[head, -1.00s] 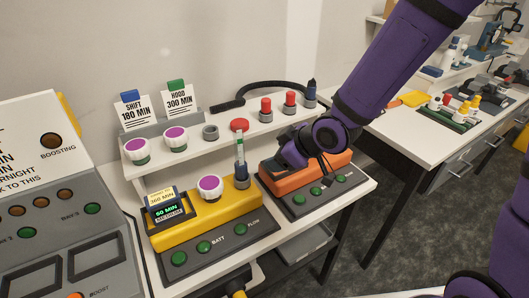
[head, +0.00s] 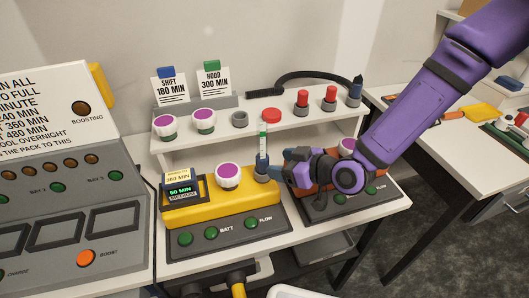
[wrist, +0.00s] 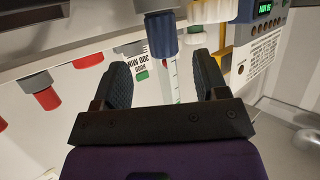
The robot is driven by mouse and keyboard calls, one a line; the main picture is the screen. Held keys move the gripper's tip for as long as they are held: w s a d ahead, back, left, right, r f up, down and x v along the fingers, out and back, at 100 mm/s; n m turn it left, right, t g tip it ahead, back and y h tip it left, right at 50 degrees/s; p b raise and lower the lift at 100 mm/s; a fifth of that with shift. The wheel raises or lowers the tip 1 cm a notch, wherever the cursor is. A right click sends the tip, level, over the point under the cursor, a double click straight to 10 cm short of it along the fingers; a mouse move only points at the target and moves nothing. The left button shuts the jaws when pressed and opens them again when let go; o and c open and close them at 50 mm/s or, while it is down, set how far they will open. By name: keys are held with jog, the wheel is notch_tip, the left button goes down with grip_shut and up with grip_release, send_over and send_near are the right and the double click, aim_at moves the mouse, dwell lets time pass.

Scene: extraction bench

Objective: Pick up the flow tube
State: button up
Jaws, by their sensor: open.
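The flow tube (head: 263,142) is a clear upright tube with a green band and a dark blue-grey base. In the wrist view my gripper (wrist: 162,72) is open, with one dark finger on each side of the tube (wrist: 171,82). The blue base (wrist: 161,36) shows at the top there.
An orange unit (head: 298,157) lies behind my gripper. A grey charger panel (head: 75,215) stands left.

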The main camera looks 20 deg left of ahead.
aim_at(268, 160)
jog(key=shift+r+x, duration=0.15)
jog(key=shift+x, duration=1.45)
jog(key=shift+r+x, duration=0.1)
jog(key=shift+x, duration=1.5)
jog(key=shift+s+a, duration=0.1)
jog(key=shift+a, duration=0.05)
grip_shut()
jog(key=shift+r, duration=0.1)
